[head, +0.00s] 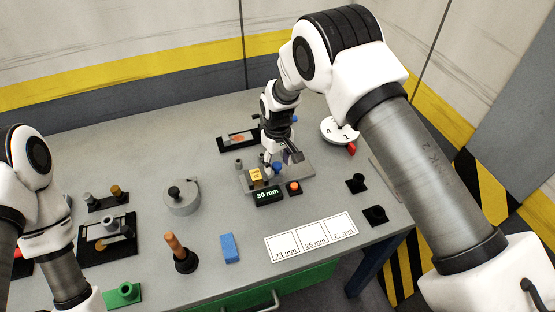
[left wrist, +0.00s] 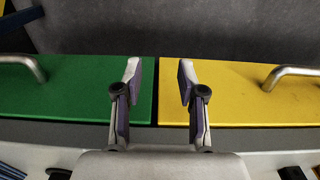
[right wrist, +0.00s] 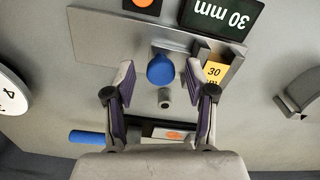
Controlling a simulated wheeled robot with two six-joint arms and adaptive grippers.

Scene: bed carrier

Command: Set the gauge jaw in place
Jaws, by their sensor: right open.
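The gauge is a grey metal plate (head: 302,174) on the table, with a yellow block marked 30 (head: 256,174) and a display reading 30 mm (head: 268,196). A blue knob (right wrist: 160,70) stands at the plate's edge, beside a small grey post (right wrist: 165,97); I cannot tell whether the knob belongs to the jaw. My right gripper (head: 281,157) is open above the gauge. In the right wrist view its fingers lie on either side of the blue knob, apart from it. My left gripper (left wrist: 160,78) is open and empty over the drawer fronts; the head view does not show its fingers.
An orange button (head: 294,187) sits beside the display. A white dial (head: 340,131) is at the back right. White cards (head: 312,238) lie in front. A blue block (head: 229,248), a wooden-handled tool (head: 180,254) and a round grey weight (head: 182,198) stand left of the gauge.

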